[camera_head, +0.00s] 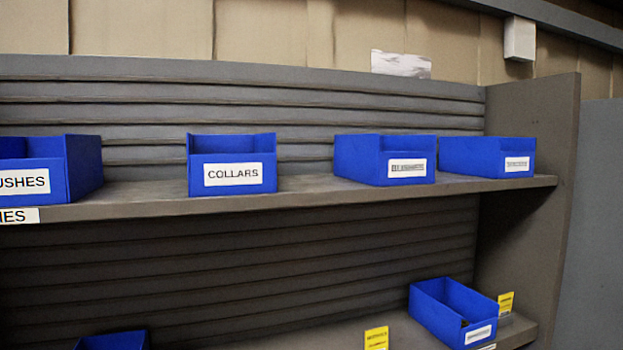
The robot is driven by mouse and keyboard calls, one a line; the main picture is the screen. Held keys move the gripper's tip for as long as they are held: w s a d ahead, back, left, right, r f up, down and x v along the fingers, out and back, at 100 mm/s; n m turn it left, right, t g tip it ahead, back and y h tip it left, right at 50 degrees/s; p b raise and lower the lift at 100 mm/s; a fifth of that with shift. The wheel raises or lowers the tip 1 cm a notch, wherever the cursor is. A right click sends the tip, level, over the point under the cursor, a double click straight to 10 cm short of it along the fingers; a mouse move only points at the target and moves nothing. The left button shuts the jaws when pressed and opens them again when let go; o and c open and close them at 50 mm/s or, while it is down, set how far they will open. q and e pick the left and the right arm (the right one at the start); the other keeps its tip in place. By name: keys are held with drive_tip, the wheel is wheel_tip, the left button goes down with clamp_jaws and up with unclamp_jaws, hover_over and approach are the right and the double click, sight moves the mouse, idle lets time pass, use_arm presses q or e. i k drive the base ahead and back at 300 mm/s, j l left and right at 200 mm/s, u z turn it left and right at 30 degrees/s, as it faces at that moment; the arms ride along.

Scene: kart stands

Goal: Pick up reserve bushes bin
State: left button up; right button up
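A blue bin (82,167) stands at the left end of the upper shelf, cut off by the picture's left edge. The visible part of its label (24,182) reads "USHES". No visible label reads "reserve", so I cannot tell whether this is the reserve bushes bin. Another blue bin (115,341) shows only its top at the bottom left, on the lower level, and its label is hidden. A blue bin (428,311) stands on the lower shelf at the right, and its label is too small to read. Neither of my grippers is in view.
The upper shelf (300,190) also holds a blue COLLARS bin (232,150) and two blue bins (362,163) (470,158) at the right. Gaps separate the left bins. Yellow tags (376,338) (505,302) stand on the lower shelf. A grey side panel (535,130) closes the right end.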

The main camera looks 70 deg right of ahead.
sight(375, 160)
drive_tip(key=z, duration=2.6)
drive_tip(key=i+l+u, duration=0.3)
drive_tip(key=l, duration=0.8)
drive_tip(key=l+u, duration=0.3)
drive_tip(key=l, duration=0.85)
